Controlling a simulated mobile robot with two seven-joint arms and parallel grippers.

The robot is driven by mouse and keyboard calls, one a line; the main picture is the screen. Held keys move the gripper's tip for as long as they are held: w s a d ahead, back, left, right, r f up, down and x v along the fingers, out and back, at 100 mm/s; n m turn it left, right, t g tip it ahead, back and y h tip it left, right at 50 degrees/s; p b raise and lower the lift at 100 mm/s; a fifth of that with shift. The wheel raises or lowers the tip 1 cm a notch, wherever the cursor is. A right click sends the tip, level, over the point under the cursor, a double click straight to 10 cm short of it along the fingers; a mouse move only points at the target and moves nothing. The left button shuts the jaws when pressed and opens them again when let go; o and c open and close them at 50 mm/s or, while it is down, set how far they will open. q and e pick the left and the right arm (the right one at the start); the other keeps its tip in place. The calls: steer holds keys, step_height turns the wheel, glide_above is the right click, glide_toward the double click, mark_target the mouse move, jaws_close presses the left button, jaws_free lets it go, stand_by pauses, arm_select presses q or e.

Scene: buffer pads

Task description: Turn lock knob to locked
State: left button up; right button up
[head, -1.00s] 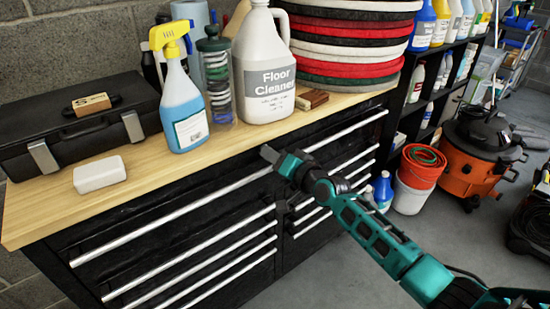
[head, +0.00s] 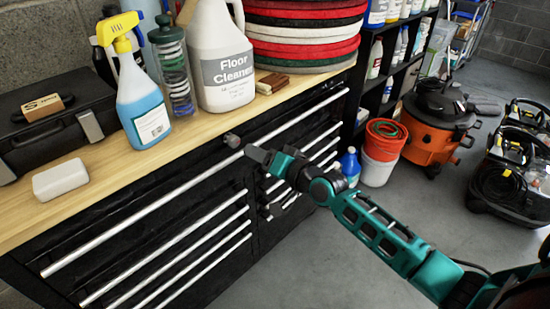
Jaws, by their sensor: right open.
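The lock knob (head: 232,140) is a small grey knob on the black front of the tool cabinet (head: 190,172), just under the wooden top and near the long upper drawer handle. My right gripper (head: 257,154), teal and dark grey, is just right of and below the knob in the head view. A small gap shows between its tip and the knob, and nothing is seen in its jaws. The fingers are seen nearly edge-on. The knob's marking is too small to read. My left gripper is not in view.
The wooden top (head: 100,160) holds a spray bottle (head: 143,105), a floor cleaner jug (head: 222,70), a white block (head: 60,180) and a black case (head: 50,120). Buckets (head: 380,155) and an orange vacuum (head: 430,135) stand right. Grey floor (head: 340,255) is clear.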

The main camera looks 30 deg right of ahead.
steer(key=v, duration=0.5)
stand_by(0.4)
steer(key=s+a+f+n+g+h, duration=0.1)
steer(key=s+f+n, duration=0.3)
steer(key=s+f, duration=0.4)
steer(key=s+a+f+n+g+h, duration=0.2)
steer(key=s+f, duration=0.6)
steer(key=s, duration=0.4)
steer(key=a+n+g, duration=0.1)
steer(key=a, duration=0.1)
steer(key=shift+a+f+n+h, duration=0.25)
steer(key=shift+n+h, duration=0.05)
steer(key=shift+n, duration=0.1)
